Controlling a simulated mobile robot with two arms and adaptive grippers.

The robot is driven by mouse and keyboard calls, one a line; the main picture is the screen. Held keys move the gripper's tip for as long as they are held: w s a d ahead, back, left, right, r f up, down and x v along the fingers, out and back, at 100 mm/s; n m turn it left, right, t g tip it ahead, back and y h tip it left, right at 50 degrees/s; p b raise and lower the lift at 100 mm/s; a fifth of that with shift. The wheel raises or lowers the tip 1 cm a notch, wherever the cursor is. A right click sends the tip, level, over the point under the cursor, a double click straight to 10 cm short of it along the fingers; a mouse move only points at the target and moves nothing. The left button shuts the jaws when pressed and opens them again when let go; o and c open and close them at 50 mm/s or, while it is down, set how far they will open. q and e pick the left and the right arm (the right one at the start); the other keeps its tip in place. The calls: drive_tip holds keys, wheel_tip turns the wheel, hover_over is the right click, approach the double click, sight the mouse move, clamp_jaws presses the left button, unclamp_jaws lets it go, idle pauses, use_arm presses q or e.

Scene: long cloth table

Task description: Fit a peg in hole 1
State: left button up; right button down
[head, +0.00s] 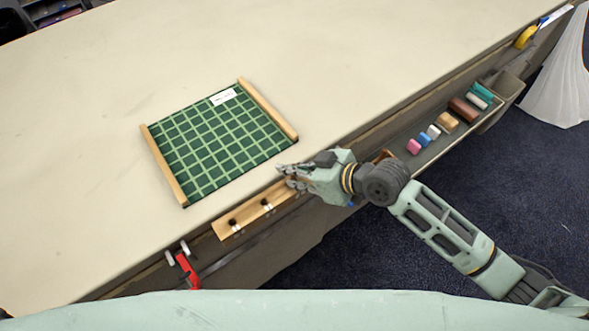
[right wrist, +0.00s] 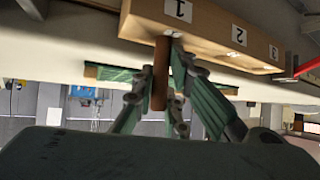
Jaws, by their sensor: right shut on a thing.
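A wooden strip with dark holes (head: 250,211) lies along the table's front edge. In the right wrist view its face (right wrist: 215,35) carries the labels 1, 2 and 3. My right gripper (head: 287,176) is at the strip's right end, over the table edge. It is shut on a brown peg (right wrist: 160,75), which stands between the fingers. The peg's far end meets the strip's edge in the picture, close to label 1; I cannot tell whether it is inside a hole. In the head view the gripper hides the peg and that end of the strip. My left gripper is not in view.
A green checked board with wooden side bars (head: 148,139) lies on the table. A red clamp (head: 187,270) sits at the front edge. A grey trough (head: 428,158) at the right holds several coloured pieces, including a brown one (head: 463,109). The far tabletop is clear.

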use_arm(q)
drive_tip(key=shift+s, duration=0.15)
use_arm(e)
drive_tip(key=shift+f, duration=0.15)
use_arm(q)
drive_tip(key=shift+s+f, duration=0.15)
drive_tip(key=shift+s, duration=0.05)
use_arm(e)
drive_tip(key=c, duration=1.8)
unclamp_jaws()
drive_tip(key=shift+o, duration=0.2)
use_arm(q)
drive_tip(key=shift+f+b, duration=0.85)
drive_tip(key=shift+b, duration=0.1)
use_arm(e)
drive_tip(key=v, duration=1.2)
drive_tip(key=shift+r, duration=0.2)
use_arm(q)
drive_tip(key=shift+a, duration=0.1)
